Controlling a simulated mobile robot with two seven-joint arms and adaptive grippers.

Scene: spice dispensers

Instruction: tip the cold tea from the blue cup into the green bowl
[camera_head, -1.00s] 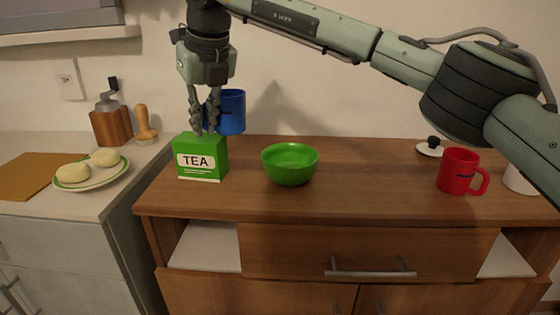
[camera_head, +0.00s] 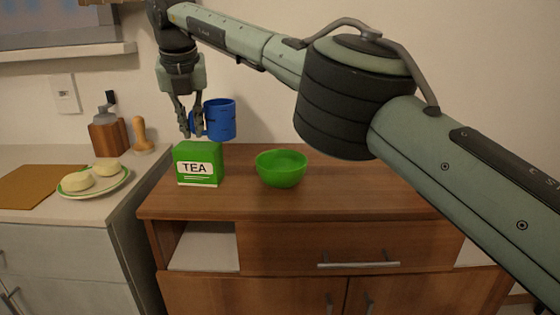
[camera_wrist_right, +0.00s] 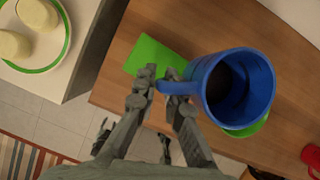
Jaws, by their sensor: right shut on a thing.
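The blue cup (camera_head: 221,119) is held in the air behind and above the tea box, left of the green bowl, and looks about upright. My right gripper (camera_head: 191,131) is shut on its handle. In the right wrist view the gripper (camera_wrist_right: 160,88) grips the handle of the cup (camera_wrist_right: 262,85), and dark tea (camera_wrist_right: 220,84) shows inside. The green bowl (camera_head: 281,170) stands on the wooden cabinet top and looks empty. In the right wrist view the bowl (camera_wrist_right: 248,131) is mostly hidden behind the cup. My left gripper is not in view.
The green tea box (camera_head: 198,164) stands just below the gripper, left of the bowl. The left counter holds a plate of buns (camera_head: 93,190), a grinder (camera_head: 108,132) and a cutting board (camera_head: 28,187). A red mug (camera_wrist_right: 312,157) shows at the right wrist view's edge.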

